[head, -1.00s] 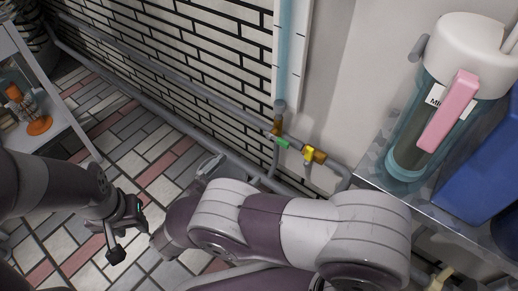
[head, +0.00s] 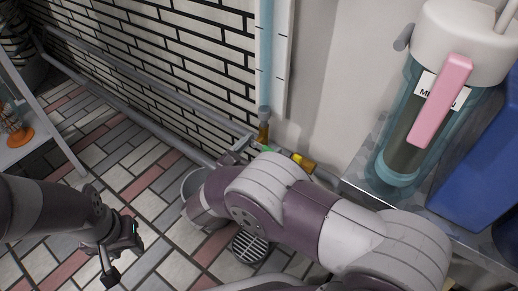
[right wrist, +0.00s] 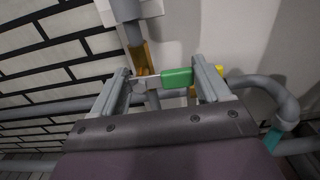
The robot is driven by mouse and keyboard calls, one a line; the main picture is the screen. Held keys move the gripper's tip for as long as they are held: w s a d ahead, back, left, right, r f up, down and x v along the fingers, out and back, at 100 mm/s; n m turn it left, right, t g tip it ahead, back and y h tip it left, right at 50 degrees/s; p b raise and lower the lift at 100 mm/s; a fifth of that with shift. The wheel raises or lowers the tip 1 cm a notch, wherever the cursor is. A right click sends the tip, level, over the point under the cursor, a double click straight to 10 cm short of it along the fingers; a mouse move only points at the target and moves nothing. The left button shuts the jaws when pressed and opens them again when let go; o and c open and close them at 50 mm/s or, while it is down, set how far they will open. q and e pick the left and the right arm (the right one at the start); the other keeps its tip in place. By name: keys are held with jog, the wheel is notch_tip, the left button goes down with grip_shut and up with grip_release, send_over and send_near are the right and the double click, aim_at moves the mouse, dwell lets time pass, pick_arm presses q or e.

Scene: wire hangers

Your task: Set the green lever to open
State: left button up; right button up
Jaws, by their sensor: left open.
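The green lever (right wrist: 177,78) lies roughly level in the right wrist view, joined by a metal part to a brass fitting (right wrist: 141,57) on the vertical pipe. My right gripper (right wrist: 162,80) is open, with one finger on each side of the lever's length. The right finger is close to the green end; I cannot tell whether it touches. In the head view a small piece of the green lever (head: 265,149) shows beyond my right arm, which hides part of the fitting. My left gripper (head: 121,261) is open and empty above the tiled floor.
A yellow valve part (head: 303,162) sits right of the green lever. Grey pipes (head: 150,125) run along the brick wall. A metal shelf (head: 365,190) at the right holds a large bottle (head: 405,150) and a blue container (head: 485,165).

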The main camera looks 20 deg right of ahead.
jog(key=shift+c, duration=1.2)
jog(key=n+p, duration=0.1)
jog(key=r+n+p, duration=0.1)
jog(key=n, duration=0.1)
jog(key=shift+w+a+p, duration=0.1)
jog(key=shift+a+p, duration=0.05)
jog(key=shift+p, duration=0.15)
jog(key=n+p, duration=0.1)
jog(key=n, duration=0.1)
jog(key=n+p, duration=0.1)
jog(key=n, duration=0.1)
jog(key=n+p, duration=0.1)
jog(key=n, duration=0.1)
jog(key=shift+w+a+r, duration=0.3)
jog(key=shift+w+r, duration=0.05)
jog(key=shift+r, duration=0.05)
jog(key=n+p, duration=0.2)
jog(key=n, duration=0.1)
jog(key=n+p, duration=0.1)
jog(key=shift+w+a+r, duration=0.1)
jog(key=shift+w+a, duration=0.15)
jog(key=shift+w, duration=0.15)
jog(key=shift+w+a+f+n+p, duration=0.1)
jog(key=shift+w+a+n+p, duration=0.1)
jog(key=shift+n+p, duration=0.75)
jog(key=shift+w+a+f+n+p, duration=0.15)
jog(key=shift+n+p, duration=0.2)
jog(key=shift+n, duration=1.1)
